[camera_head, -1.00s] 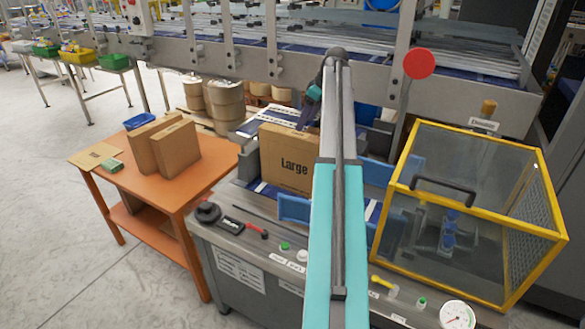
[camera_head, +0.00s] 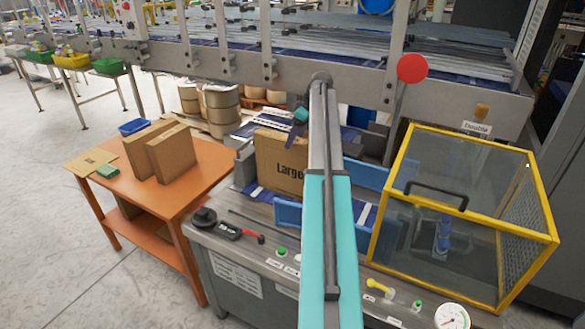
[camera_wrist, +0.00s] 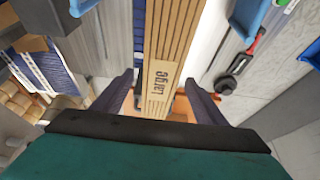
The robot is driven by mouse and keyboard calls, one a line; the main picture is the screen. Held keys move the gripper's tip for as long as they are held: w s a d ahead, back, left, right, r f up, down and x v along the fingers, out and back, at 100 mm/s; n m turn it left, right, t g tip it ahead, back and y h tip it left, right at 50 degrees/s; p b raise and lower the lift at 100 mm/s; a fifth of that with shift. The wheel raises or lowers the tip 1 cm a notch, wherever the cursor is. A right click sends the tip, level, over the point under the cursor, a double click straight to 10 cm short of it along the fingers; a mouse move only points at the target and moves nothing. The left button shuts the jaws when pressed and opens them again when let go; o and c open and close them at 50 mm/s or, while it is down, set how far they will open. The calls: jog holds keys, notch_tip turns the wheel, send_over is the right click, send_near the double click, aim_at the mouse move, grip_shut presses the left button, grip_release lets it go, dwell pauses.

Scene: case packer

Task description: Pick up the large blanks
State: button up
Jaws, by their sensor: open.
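The large blanks (camera_head: 280,162) stand upright as a brown cardboard stack in the machine's magazine, with "Large" printed on the front face. In the wrist view the large blanks (camera_wrist: 166,50) run as a row of edges up the middle, with "Large" readable. My gripper (camera_wrist: 165,92) is open, with one dark finger on each side of the stack's near end. I cannot tell whether the fingers touch the cardboard. In the head view my arm covers the right part of the blanks, and the fingertips are hard to make out.
Blue guides (camera_head: 288,213) flank the magazine. A yellow-framed clear guard (camera_head: 468,142) stands close on the right. An orange table (camera_head: 190,190) at left carries two brown cartons (camera_head: 172,152). A conveyor frame (camera_head: 340,80) with a red disc (camera_head: 412,68) runs behind.

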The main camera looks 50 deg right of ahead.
aim_at(293, 168)
jog(key=shift+x, duration=1.05)
jog(key=p+x, duration=0.2)
jog(key=x, duration=0.3)
jog(key=shift+s+f+p, duration=0.15)
jog(key=shift+f+p, duration=0.05)
jog(key=shift+p, duration=0.15)
jog(key=shift+c, duration=0.2)
jog(key=shift+r, duration=0.1)
grip_shut()
